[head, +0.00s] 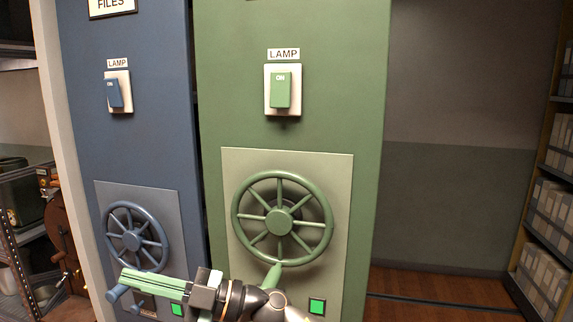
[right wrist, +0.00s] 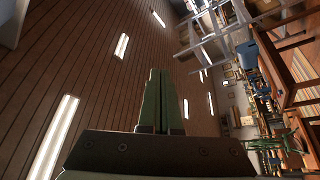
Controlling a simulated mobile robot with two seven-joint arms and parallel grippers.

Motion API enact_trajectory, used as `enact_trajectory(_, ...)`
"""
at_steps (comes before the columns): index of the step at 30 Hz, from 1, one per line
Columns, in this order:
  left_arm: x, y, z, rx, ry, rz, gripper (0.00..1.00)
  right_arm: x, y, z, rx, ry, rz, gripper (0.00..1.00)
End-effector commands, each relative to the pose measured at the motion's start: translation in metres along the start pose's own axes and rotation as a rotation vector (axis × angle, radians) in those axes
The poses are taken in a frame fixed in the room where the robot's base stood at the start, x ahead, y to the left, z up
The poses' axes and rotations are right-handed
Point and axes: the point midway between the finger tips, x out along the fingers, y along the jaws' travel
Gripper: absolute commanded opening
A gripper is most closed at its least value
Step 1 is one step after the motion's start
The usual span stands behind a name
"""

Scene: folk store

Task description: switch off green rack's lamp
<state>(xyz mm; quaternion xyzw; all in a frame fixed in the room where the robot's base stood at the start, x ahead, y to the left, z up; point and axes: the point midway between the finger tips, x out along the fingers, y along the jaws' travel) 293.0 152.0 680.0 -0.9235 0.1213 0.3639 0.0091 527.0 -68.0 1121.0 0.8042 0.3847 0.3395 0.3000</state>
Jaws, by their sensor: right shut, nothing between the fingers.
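The green rack (head: 345,110) stands in the middle of the head view. Its lamp switch (head: 282,90) is a green rocker marked ON on a white plate, under a LAMP label (head: 283,55). My right gripper (head: 125,277) is low in the head view, pointing left, with its green fingers together and empty. It lies below and left of the switch, in front of the lower panels, apart from the switch. In the right wrist view its closed fingers (right wrist: 162,100) point toward the ceiling. My left gripper is not in view.
The green handwheel (head: 283,218) sits below the switch. A blue rack (head: 125,150) with its own lamp switch (head: 114,93) and blue handwheel (head: 137,237) stands on the left. Shelves with boxes (head: 548,215) line the right side. The floor right of the green rack is clear.

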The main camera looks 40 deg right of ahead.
Motion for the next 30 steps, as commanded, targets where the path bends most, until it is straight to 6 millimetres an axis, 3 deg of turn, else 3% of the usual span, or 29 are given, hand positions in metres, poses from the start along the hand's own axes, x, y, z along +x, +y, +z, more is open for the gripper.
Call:
enact_trajectory(3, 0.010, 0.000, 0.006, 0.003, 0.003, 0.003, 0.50, 0.012, 0.017, -0.016, -0.168, 0.016, -0.165, 0.00)
enact_trajectory(8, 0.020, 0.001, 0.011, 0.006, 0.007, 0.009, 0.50, 0.012, 0.049, -0.021, -0.360, -0.090, -0.349, 0.00)
enact_trajectory(13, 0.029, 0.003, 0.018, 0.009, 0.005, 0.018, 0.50, -0.006, 0.108, -0.019, -0.531, -0.336, -0.443, 0.00)
enact_trajectory(19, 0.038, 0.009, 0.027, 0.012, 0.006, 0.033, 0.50, -0.059, 0.212, -0.037, -0.654, -0.728, -0.354, 0.00)
enact_trajectory(24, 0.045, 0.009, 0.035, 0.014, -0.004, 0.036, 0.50, -0.119, 0.290, -0.075, -0.668, -1.013, -0.151, 0.00)
enact_trajectory(27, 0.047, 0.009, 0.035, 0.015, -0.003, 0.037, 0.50, -0.149, 0.319, -0.096, -0.653, -1.118, -0.038, 0.00)
enact_trajectory(30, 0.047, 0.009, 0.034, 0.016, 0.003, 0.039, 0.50, -0.168, 0.336, -0.110, -0.636, -1.178, 0.038, 0.00)
